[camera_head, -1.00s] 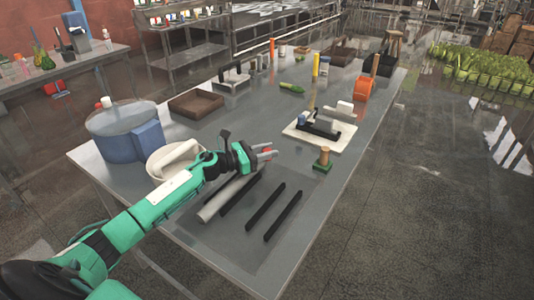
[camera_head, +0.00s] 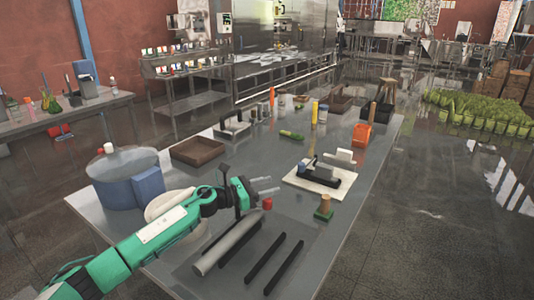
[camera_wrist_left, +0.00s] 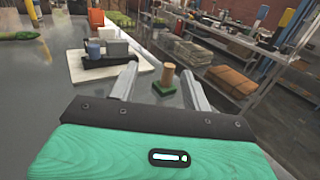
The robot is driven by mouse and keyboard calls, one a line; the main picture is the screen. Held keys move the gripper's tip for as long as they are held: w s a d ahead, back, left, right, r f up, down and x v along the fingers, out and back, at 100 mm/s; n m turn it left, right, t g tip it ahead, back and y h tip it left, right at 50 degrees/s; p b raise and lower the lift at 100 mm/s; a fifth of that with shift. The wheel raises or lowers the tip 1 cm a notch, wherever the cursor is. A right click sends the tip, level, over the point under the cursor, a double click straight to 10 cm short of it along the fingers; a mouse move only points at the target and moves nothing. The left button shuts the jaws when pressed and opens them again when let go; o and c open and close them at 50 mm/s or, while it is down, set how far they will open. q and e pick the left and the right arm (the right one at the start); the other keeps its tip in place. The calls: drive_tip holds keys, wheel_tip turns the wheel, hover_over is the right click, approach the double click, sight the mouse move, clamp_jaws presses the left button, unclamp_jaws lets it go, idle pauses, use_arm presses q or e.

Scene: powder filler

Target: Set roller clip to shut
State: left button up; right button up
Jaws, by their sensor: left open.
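A pale grey roller (camera_head: 228,248) lies along the near left part of the table. A small red piece (camera_head: 267,203), which may be the roller clip, shows at its far end. Whether it is open or shut is too small to tell. My left gripper (camera_head: 268,187) is open and empty just above the red piece, apart from it as far as I can see. In the left wrist view its two fingers (camera_wrist_left: 160,85) are spread with nothing between them. The roller and red piece do not show there. My right gripper is not in view.
Two black bars (camera_head: 274,266) lie right of the roller. A green block with a wooden knob (camera_head: 323,208), a white board (camera_head: 306,183) with a black device, a brown tray (camera_head: 198,152) and a large blue-grey pot (camera_head: 115,185) stand around. The right front tabletop is clear.

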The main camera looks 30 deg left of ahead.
use_arm(q)
wheel_tip(320, 180, up, 15)
idle(0.3)
